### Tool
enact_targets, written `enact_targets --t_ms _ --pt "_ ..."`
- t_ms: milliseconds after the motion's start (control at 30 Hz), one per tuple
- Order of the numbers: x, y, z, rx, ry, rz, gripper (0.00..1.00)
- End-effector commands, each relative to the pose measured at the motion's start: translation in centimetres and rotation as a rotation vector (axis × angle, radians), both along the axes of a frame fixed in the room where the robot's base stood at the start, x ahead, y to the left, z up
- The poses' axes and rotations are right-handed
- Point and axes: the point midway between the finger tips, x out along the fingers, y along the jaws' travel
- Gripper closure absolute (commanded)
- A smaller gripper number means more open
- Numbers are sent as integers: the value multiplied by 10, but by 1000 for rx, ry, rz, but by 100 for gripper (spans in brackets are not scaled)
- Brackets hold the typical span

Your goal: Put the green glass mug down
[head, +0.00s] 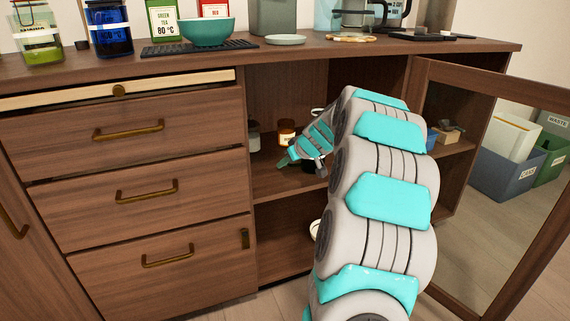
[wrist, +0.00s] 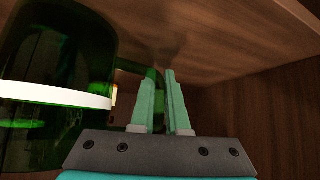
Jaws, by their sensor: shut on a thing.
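The green glass mug (wrist: 60,62) fills the left of the wrist view, dark and see-through with a white band around it. My gripper (wrist: 163,78) is shut on its handle, which runs from the mug's right side to between the fingers. In the head view my gripper (head: 290,158) reaches into the open cabinet, just over the upper shelf (head: 285,183). The mug is mostly hidden there. I cannot tell whether its base touches the shelf.
A brown-labelled jar (head: 286,132) and a pale jar (head: 254,137) stand at the back of the shelf. The open glass door (head: 490,200) is to the right. A teal bowl (head: 208,31) and other items stand on the countertop (head: 300,52).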

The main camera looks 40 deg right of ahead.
Motion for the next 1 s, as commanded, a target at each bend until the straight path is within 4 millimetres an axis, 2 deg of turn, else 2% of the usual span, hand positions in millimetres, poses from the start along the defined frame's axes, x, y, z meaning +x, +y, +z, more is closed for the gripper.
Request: enact_targets --t_ms 233,267,500,867,1000 --pt "0 0 -4 0 -1 0 100" --pt "0 0 -3 1 0 -1 84" --pt "0 0 -2 1 0 0 57" --pt "-1 0 3 1 1 1 57" --pt "-16 0 19 0 -2 0 57"
